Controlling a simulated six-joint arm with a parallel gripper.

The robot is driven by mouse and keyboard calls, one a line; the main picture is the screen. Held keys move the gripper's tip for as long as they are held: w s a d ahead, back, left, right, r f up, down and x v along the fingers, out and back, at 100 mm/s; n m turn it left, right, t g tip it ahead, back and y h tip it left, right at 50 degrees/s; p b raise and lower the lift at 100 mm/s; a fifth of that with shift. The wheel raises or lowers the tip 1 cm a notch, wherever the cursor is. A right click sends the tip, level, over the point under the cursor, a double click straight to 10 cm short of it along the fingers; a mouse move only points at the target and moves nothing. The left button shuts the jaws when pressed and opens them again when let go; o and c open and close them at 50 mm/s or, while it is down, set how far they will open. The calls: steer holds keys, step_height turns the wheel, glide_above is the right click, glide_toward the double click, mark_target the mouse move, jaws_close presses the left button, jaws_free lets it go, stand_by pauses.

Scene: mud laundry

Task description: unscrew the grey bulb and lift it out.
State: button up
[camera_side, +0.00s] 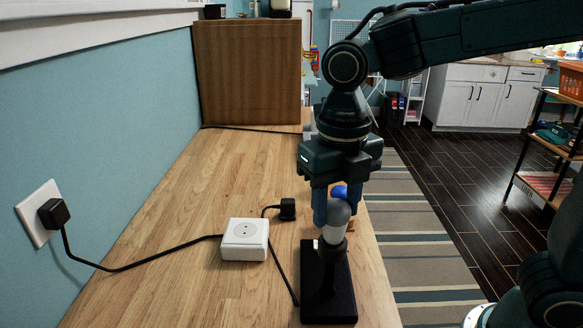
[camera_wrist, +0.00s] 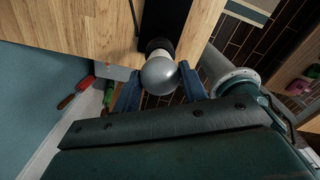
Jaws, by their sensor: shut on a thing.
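The grey bulb (camera_side: 339,212) has a rounded grey top and a white lower part. It stands roughly upright at the top of a black lamp holder (camera_side: 329,307) near the counter's right edge. My gripper (camera_side: 336,206) points down, with its blue fingers on both sides of the bulb, shut on it. In the wrist view, the grey bulb (camera_wrist: 159,76) sits between the fingertips of my gripper (camera_wrist: 160,84). Its white part meets the dark holder there. The threads are hidden.
A white socket box (camera_side: 245,240) and a small black plug (camera_side: 287,208) lie left of the holder, with black cords across the wooden counter (camera_side: 180,250). Another plug (camera_side: 54,212) is in the wall outlet. A brown wooden box (camera_side: 248,70) stands behind. A bright blue patch behind the bulb is unclear.

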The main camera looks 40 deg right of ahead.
steer(key=shift+n, duration=0.4)
steer(key=shift+n, duration=1.2)
steer(key=o, duration=1.1)
steer(key=shift+c, duration=0.6)
steer(key=c, duration=0.3)
steer(key=shift+r, duration=0.1)
steer(key=shift+r, duration=3.45)
